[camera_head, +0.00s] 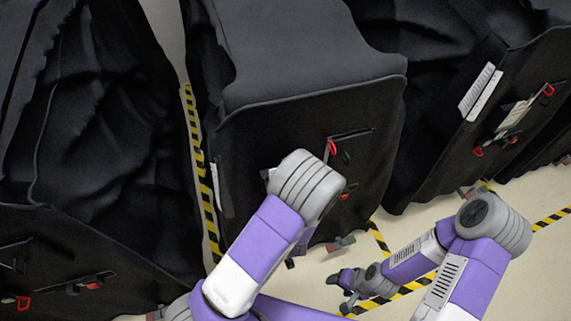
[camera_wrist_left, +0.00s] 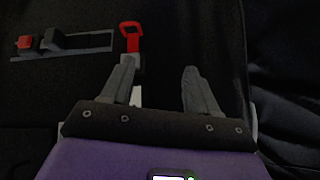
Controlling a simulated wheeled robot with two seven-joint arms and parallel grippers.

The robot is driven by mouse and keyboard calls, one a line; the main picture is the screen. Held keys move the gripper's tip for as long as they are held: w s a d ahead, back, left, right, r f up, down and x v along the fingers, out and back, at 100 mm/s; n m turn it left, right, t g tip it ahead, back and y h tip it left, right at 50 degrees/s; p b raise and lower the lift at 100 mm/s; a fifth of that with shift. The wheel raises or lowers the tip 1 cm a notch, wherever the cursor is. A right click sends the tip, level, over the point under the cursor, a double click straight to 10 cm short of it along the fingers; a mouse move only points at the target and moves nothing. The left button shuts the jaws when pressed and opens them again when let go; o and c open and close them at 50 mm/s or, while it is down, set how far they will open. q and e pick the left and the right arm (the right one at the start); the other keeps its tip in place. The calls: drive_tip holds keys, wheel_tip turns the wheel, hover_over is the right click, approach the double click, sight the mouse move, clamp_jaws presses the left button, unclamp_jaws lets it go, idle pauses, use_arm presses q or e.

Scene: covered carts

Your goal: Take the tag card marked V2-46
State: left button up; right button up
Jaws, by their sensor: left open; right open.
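No marking V2-46 can be read in either view. In the left wrist view, a red loop clip (camera_wrist_left: 131,36) hangs on a dark cart cover, with a grey piece below it. A narrow pale strip (camera_wrist_left: 137,96), perhaps a card's edge, shows below the clip, partly hidden by a finger. My left gripper (camera_wrist_left: 160,72) is open, its left fingertip just under the clip; whether they touch I cannot tell. In the head view my left arm hides that gripper. A pale card (camera_head: 515,115) hangs on the right cart. My right gripper (camera_head: 339,291) is open and empty above the floor.
The middle covered cart (camera_head: 300,110) carries a red clip (camera_head: 332,147). Covered carts stand left (camera_head: 90,130) and right (camera_head: 440,130); the right one bears a white sheet (camera_head: 480,92). Yellow-black floor tape (camera_head: 205,190) runs between carts. Pale floor (camera_head: 420,225) is open at lower right.

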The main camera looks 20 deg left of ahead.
use_arm(q)
drive_tip(key=w+d+r+n+t+y+p, duration=0.1)
drive_tip(key=w+d+r+t+y+p, duration=0.15)
drive_tip(key=r, duration=0.95)
drive_tip(key=w+d+r+n+t+y+p, duration=0.1)
drive_tip(key=w+r+n+t+y+p, duration=0.2)
drive_tip(key=r, duration=0.9)
drive_tip(key=shift+m+t+h, duration=0.45)
drive_tip(key=shift+m+h, duration=0.15)
drive_tip(key=shift+h, duration=0.15)
drive_tip(key=x, duration=0.7)
drive_tip(key=shift+s, duration=0.1)
use_arm(e)
wheel_tip(320, 180, up, 7)
drive_tip(key=shift+r, duration=0.1)
use_arm(q)
clamp_jaws()
